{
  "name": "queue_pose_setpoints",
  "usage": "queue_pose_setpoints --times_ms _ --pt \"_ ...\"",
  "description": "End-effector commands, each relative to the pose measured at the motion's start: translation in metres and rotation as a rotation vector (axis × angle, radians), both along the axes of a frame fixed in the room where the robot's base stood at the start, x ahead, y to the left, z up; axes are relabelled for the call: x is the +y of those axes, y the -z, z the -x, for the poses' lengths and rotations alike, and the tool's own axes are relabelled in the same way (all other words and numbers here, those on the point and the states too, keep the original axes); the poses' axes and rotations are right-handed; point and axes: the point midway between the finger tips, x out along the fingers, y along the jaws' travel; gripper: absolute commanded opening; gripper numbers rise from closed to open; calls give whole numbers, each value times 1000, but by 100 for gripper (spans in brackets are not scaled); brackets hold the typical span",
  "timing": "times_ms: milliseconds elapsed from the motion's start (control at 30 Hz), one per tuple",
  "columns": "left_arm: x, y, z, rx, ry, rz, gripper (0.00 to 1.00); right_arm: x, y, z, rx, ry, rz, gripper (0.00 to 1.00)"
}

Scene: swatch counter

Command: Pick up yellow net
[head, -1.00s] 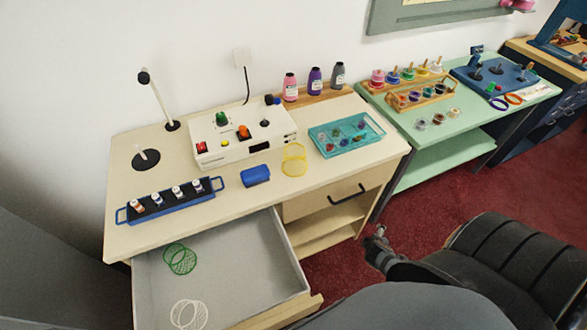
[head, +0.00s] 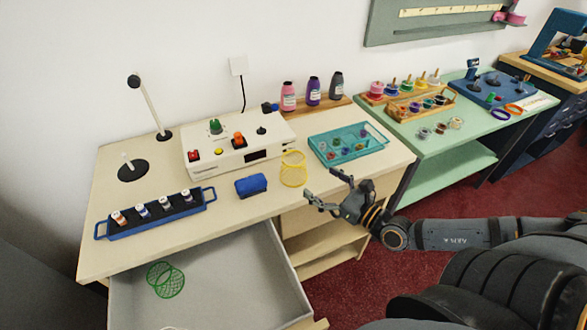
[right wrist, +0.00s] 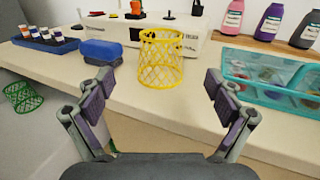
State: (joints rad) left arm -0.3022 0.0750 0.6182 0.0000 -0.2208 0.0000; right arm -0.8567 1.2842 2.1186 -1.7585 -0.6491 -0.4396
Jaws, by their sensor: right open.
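The yellow net (head: 293,170) is an open mesh cylinder standing on the cream counter, between the blue box and the teal tray. In the right wrist view the yellow net (right wrist: 161,58) stands upright, beyond and between my fingers. My right gripper (head: 327,190) is open and empty, at the counter's front edge, short of the net and to its right. The gripper also shows in the right wrist view (right wrist: 155,105), its two fingers spread wide. My left gripper is not in view.
A blue box (head: 251,185) sits left of the net and a teal tray (head: 347,144) right of it. A white control box (head: 238,143) stands behind. Below, an open drawer (head: 220,280) holds a green net (head: 166,280).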

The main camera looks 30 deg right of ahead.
Motion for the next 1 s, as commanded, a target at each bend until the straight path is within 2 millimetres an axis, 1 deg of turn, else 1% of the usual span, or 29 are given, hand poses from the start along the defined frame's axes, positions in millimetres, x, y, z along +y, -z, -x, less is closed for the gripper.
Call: queue_pose_setpoints --times_ms 67,133,233,300,400,700,833,900,1000 --pt "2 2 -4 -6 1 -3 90 1 1 -1 -1 -4 7 92" --pt "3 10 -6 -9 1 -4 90 2 4 -8 -4 1 3 92" --pt "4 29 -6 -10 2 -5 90 8 7 -25 -8 1 -2 92" --pt "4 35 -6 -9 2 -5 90 9 5 -35 -7 8 -2 92" --pt "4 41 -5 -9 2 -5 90 13 3 -45 -5 7 -2 92" --pt "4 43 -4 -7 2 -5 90 16 0 -54 -2 6 -3 92" --pt "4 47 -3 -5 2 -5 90 21 -2 -66 -8 7 -10 92" --pt "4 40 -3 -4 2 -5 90 21 -5 -72 -7 9 -9 92" --pt "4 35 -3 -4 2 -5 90 26 -5 -81 -6 6 -11 92"
